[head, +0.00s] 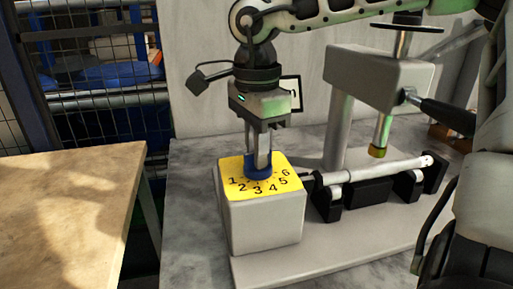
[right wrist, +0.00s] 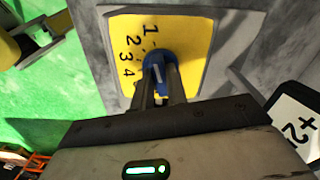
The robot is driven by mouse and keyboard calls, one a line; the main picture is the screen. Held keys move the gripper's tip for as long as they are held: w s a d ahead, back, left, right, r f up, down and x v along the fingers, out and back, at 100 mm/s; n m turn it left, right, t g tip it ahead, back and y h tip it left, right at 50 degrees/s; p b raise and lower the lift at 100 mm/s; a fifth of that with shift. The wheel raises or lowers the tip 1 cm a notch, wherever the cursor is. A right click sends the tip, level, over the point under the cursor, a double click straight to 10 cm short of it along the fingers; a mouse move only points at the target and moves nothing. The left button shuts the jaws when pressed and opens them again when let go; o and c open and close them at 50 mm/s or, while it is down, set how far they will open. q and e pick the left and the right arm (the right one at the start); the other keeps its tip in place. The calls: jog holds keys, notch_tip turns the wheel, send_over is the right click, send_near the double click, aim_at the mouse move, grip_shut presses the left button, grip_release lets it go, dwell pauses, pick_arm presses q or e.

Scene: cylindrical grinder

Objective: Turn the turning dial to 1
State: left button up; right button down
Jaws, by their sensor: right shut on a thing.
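The turning dial (head: 260,172) is a blue round knob on a yellow plate (head: 232,165) printed with the numbers 1 to 6, on top of a grey block. My right gripper (head: 259,160) points down from above, with its fingers shut on the dial. In the right wrist view the dial (right wrist: 158,66) sits between the two fingertips (right wrist: 162,86), and 1, 2, 3 and 4 are readable on the yellow plate (right wrist: 195,40). A pale mark shows on the dial, but I cannot tell which number it points to. My left gripper is not in view.
A grey machine head (head: 375,75) with a spindle and a black handle stands right of the dial. A metal rod (head: 375,170) lies across black supports (head: 328,198). A wooden table (head: 70,210) is at the left, with a wire fence behind.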

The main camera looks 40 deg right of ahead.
jog(key=shift+r, duration=0.1)
jog(key=c, duration=1.4)
grip_release()
notch_tip(320, 180, up, 16)
jog(key=p, duration=0.3)
